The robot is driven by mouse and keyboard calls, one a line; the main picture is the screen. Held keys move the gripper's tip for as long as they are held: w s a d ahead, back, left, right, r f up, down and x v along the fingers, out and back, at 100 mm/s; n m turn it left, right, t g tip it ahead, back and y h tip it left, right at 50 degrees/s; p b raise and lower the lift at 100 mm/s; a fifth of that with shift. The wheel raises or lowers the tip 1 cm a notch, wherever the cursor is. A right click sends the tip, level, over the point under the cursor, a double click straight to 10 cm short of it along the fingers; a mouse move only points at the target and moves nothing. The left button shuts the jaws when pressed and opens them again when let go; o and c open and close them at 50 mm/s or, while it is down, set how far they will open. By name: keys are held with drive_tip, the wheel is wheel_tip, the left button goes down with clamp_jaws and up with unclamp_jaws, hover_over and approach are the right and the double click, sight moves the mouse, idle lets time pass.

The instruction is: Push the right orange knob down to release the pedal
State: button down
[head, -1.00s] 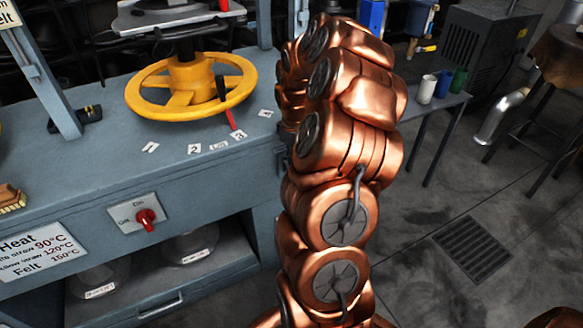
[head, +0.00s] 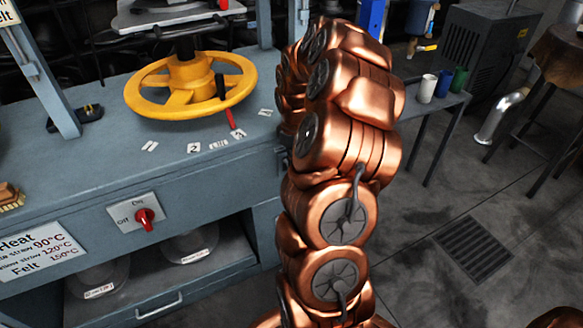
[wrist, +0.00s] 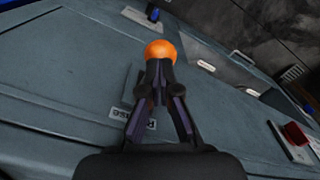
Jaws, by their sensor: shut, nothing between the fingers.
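An orange knob (wrist: 160,49) shows in the wrist view, just beyond the tips of my gripper (wrist: 159,72). My gripper is shut with its fingertips together and nothing between them. The tips overlap the knob's lower edge in the picture; I cannot tell whether they touch it. A partly hidden label (wrist: 150,124) ending in "se" is on the grey panel behind the fingers. In the head view my copper arm hides the gripper and the knob. No pedal can be made out.
The grey press bench (head: 90,165) carries a yellow handwheel (head: 185,85) and a red switch (head: 145,215). A small table (head: 440,105) with cups stands right of my arm.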

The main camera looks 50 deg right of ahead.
drive_tip(key=shift+f+b, duration=0.7)
drive_tip(key=shift+f, duration=1.2)
drive_tip(key=shift+r, duration=0.1)
drive_tip(key=shift+r+p, duration=1.2)
drive_tip(key=shift+r, duration=2.8)
